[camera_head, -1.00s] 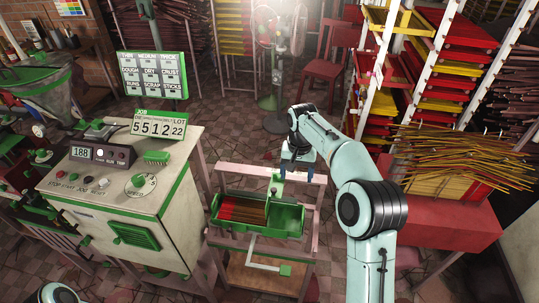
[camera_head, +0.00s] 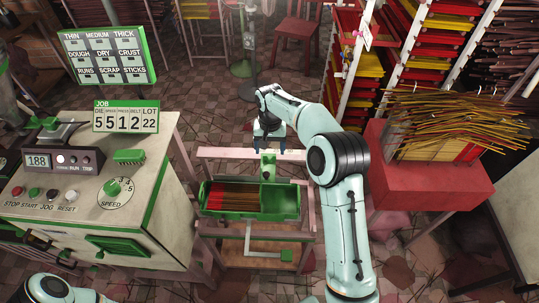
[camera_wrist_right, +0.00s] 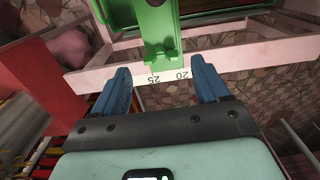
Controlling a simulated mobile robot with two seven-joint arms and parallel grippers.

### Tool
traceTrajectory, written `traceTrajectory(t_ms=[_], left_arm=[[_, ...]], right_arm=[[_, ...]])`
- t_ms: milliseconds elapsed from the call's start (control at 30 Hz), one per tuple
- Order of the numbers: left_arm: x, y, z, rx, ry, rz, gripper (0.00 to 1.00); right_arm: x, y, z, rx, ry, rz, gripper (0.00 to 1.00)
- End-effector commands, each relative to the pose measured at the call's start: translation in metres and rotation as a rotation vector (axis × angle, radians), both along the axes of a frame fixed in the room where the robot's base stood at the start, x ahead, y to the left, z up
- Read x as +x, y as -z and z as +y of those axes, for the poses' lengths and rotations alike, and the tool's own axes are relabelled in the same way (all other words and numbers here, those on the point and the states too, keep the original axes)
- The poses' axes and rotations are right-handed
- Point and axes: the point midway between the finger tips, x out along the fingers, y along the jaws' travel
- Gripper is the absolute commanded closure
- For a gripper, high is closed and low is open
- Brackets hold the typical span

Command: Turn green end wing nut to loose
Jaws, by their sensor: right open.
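In the right wrist view the green end (camera_wrist_right: 160,40) sits over a white scale (camera_wrist_right: 200,72) marked 20 and 25. A small round green part (camera_wrist_right: 153,3) shows at the top edge there; I cannot tell whether it is the wing nut. My right gripper (camera_head: 268,149) is open and empty, with its blue fingers (camera_wrist_right: 160,68) on either side of the green end's near edge. Contact cannot be told. My left gripper is out of view.
The trough holds reddish-brown sticks and stands on a pink frame. A control cabinet (camera_head: 75,205) with a job counter (camera_head: 126,117) stands to the left. A red stand (camera_head: 430,190) with incense sticks (camera_head: 450,115) is to the right. Floor between is partly clear.

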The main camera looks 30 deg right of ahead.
Motion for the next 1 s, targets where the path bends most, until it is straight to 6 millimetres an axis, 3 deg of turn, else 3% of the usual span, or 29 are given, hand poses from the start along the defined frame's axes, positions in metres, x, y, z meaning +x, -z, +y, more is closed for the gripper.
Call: traceTrajectory(t_ms=[100,233,633,800,1000], left_arm=[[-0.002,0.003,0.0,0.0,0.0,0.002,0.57],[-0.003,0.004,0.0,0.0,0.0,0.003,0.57],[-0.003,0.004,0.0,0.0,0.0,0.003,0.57],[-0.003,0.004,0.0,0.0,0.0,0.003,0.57],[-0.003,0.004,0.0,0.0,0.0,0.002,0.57]], right_arm=[[0.0,0.021,0.0,0.0,0.0,0.002,0.26],[0.0,0.034,0.0,0.0,0.001,0.0,0.26],[0.001,0.04,0.0,0.0,0.0,-0.002,0.26],[0.001,0.04,0.0,0.0,0.0,-0.002,0.81],[0.001,0.039,0.0,0.0,-0.005,-0.002,0.82]])
